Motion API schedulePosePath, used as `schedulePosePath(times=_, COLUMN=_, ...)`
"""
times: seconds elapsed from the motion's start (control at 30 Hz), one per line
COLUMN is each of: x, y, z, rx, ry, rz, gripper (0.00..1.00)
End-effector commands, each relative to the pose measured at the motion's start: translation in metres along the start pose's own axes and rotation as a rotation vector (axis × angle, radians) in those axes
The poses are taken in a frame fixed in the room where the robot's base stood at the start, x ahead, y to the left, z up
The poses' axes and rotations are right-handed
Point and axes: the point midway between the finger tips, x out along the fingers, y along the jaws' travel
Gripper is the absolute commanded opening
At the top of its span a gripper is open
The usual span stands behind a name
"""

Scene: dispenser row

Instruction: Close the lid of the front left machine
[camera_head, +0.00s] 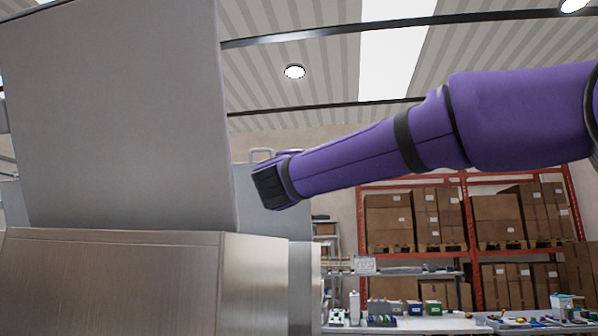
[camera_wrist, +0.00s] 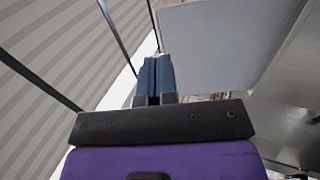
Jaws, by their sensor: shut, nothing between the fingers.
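The front left machine (camera_head: 110,285) is a brushed-metal box at the lower left of the head view. Its large grey lid (camera_head: 115,115) stands raised, almost upright, above the box. My purple arm reaches in from the right, and its dark end is beside the lid's right edge; I cannot tell whether they touch. The fingers of my gripper (camera_wrist: 155,76) show in the wrist view, shut together and empty. In the head view they are not clearly visible. A pale grey panel lies just beyond and right of the fingers in the wrist view; which lid it belongs to is unclear.
Another grey panel (camera_head: 275,215) with a handle stands behind the machine, partly covered by my arm. Red shelving (camera_head: 470,235) with cardboard boxes and a bench (camera_head: 430,323) with small items are far back right. The space below my arm looks open.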

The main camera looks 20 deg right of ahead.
Motion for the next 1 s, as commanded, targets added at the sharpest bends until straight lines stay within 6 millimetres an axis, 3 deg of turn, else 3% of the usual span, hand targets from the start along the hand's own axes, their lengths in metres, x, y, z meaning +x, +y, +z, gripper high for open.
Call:
schedulePosePath(times=0.6, x=0.107, y=-0.002, z=0.001, rx=-0.001, ry=-0.003, rz=-0.002, gripper=0.00)
schedulePosePath(times=0.8, x=0.124, y=-0.002, z=0.001, rx=-0.001, ry=-0.003, rz=-0.002, gripper=0.00)
schedulePosePath(times=1.0, x=0.127, y=-0.001, z=0.002, rx=-0.002, ry=-0.002, rz=-0.002, gripper=0.00)
